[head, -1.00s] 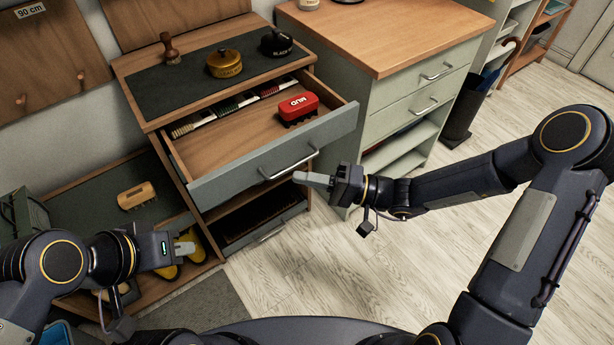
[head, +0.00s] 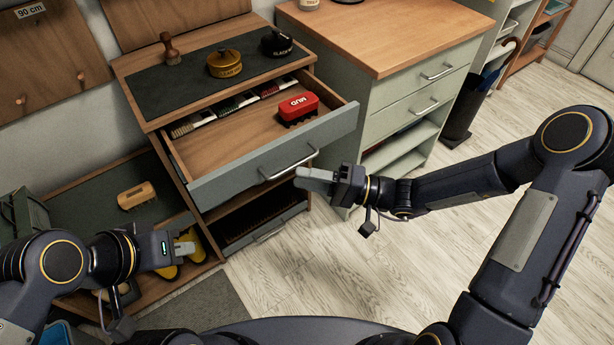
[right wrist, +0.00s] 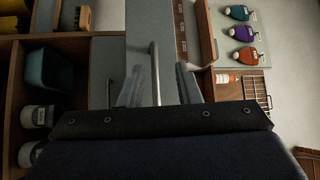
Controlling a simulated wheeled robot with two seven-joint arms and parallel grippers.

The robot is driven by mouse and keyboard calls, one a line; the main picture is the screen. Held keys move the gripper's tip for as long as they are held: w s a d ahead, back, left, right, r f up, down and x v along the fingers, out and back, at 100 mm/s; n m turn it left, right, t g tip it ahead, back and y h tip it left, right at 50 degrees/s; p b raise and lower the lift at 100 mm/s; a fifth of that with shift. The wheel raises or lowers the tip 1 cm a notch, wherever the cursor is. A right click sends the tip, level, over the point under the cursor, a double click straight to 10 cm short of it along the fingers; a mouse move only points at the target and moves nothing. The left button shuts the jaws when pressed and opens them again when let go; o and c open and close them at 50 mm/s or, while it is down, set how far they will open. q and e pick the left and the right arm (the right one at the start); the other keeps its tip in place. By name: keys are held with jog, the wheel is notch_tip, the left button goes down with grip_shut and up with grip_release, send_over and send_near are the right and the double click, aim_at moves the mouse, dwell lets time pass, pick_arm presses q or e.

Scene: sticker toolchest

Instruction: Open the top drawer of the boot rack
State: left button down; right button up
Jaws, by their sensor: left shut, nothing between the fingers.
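The boot rack (head: 150,122) is a wooden unit at the centre left with a dark top mat. Its top drawer (head: 232,172) has a grey front and stands pulled well out, its inside showing. The bar handle (head: 291,164) is on the front; a metal bar also shows between my fingers in the right wrist view (right wrist: 155,72). My right gripper (head: 301,178) is open beside and just below the handle's right end, apparently not gripping it. My left gripper (head: 188,248) is shut and empty at lower left, away from the drawer.
Two tins and a dauber stand on top. A second drawer (head: 262,230) is below. A pale green cabinet (head: 390,115) stands close on the right.

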jog(key=s+d+f, duration=0.1)
jog(key=d, duration=0.6)
jog(key=shift+d, duration=0.2)
jog(key=s+d+r+n+g+h, duration=0.1)
jog(key=s+d+r+g+h, duration=0.1)
jog(key=s+h, duration=0.25)
jog(key=s+d+r+n+g+h, duration=0.1)
jog(key=s+r+h, duration=0.15)
jog(key=s, duration=0.35)
jog(key=s+d+r+m+t+h, duration=0.25)
jog(key=s+d+t+h, duration=0.35)
jog(key=d+h, duration=0.3)
notch_tip(320, 180, up, 20)
jog(key=d+p, duration=0.1)
jog(key=p, duration=1.9)
jog(key=shift+f+m+y+p, duration=0.25)
jog(key=shift+m+y+p, duration=0.1)
jog(key=shift+m, duration=0.1)
